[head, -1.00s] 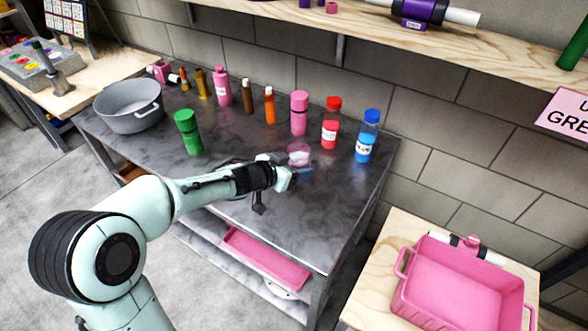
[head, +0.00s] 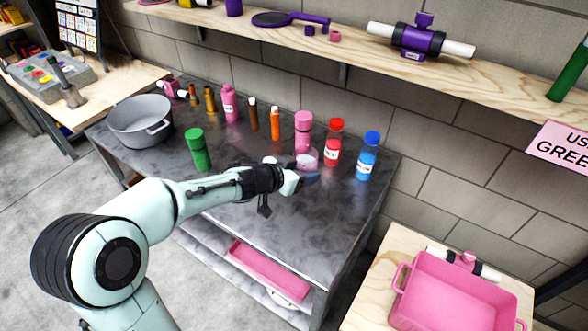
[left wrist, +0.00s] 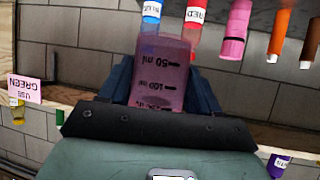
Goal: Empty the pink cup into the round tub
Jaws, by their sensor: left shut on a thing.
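The pink cup (head: 307,158) is a small see-through pink beaker at the right part of the dark table, in front of the pink bottle in the head view. My left gripper (head: 293,181) is shut on it. In the left wrist view the cup (left wrist: 160,72) sits between the two dark fingers (left wrist: 161,88), and its dark ml marks show. Whether it stands clear of the table is hard to tell. The round tub (head: 141,128) is grey with side handles and stands at the table's far left end. My right gripper is not in view.
A green bottle (head: 197,149) stands between the tub and my left arm. Pink, orange, red (head: 333,143) and blue (head: 367,156) bottles stand in a row behind. A wooden shelf (head: 350,48) runs above. The table's front middle is clear.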

